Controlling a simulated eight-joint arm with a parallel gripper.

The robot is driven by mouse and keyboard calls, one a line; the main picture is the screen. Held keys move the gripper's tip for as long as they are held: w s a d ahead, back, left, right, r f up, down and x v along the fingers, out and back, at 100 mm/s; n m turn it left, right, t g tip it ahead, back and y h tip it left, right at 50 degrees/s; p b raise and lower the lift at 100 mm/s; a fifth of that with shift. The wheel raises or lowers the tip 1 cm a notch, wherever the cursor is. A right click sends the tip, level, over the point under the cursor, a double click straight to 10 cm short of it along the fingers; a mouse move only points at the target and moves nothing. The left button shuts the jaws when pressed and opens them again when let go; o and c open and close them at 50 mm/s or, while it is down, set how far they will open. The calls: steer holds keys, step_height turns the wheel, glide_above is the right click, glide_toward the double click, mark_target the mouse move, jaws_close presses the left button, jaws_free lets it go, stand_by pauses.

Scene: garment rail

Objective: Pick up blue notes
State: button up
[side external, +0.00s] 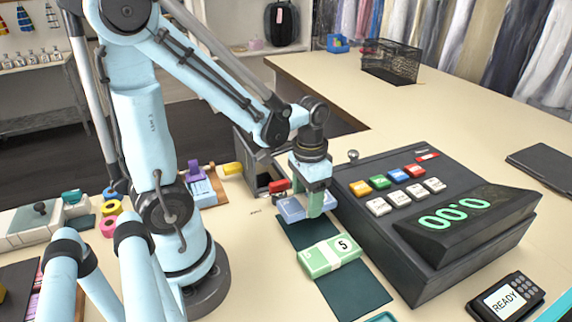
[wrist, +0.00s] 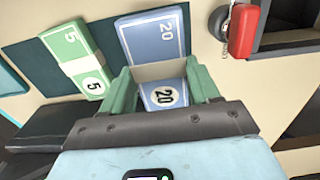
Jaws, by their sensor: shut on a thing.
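The blue notes (side external: 289,209) are a banded bundle marked 20, at the far end of a dark green mat (side external: 349,284). In the wrist view the blue notes (wrist: 152,36) lie between the two green fingers of my gripper (wrist: 162,84), which cross the bundle near its pale band. My gripper (side external: 306,201) points down and is shut on the bundle in the side view, with one finger hiding part of it. I cannot tell whether the bundle touches the mat.
A green bundle marked 5 (side external: 329,257) lies on the mat, close beside the blue one. A dark cash register (side external: 430,250) stands right of the mat. A card terminal (side external: 506,298) is at the front right. A red object (wrist: 243,30) is near the gripper.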

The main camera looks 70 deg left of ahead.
steer(key=s+d+r, duration=0.4)
steer(key=d+r, duration=0.7)
steer(key=r, duration=0.1)
stand_by(0.7)
